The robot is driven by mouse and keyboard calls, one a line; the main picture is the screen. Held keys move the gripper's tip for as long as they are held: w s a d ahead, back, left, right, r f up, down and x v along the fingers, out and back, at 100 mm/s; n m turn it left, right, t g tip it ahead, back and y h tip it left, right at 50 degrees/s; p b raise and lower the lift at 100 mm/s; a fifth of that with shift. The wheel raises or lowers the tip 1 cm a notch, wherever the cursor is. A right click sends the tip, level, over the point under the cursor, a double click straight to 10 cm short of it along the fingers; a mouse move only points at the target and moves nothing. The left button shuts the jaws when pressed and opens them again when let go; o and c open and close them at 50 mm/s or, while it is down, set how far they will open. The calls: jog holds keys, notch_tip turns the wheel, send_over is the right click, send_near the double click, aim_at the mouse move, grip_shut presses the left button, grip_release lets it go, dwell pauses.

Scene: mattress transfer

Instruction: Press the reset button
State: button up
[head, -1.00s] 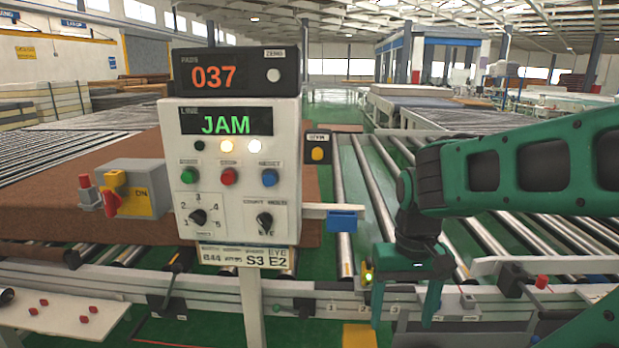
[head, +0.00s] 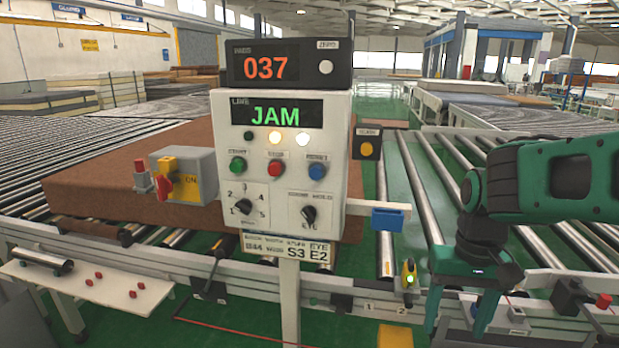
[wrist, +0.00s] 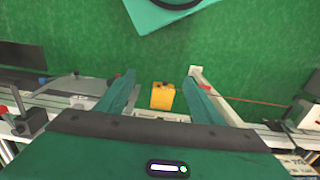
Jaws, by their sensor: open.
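The white control panel (head: 262,208) stands on a post left of centre in the head view. Its display reads JAM, with two lit lamps below. The blue reset button (head: 317,171) is at the right of the button row, beside the red stop button (head: 276,168) and the green start button (head: 237,164). My gripper (head: 458,318) is to the right of the panel and lower than it, pointing down, clear of the buttons. In the wrist view my gripper (wrist: 160,85) is open, with nothing between its fingers. The panel's buttons are not seen there.
A counter box (head: 288,64) reading 037 sits on the panel. A blue-ended arm (head: 388,218) juts from its right side. A grey box with a red switch (head: 183,176) stands left. A brown mattress (head: 100,180) lies on rollers behind. A yellow block (wrist: 162,96) is below my gripper.

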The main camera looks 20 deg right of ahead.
grip_shut()
jog(key=shift+s, duration=0.1)
dwell(1.4)
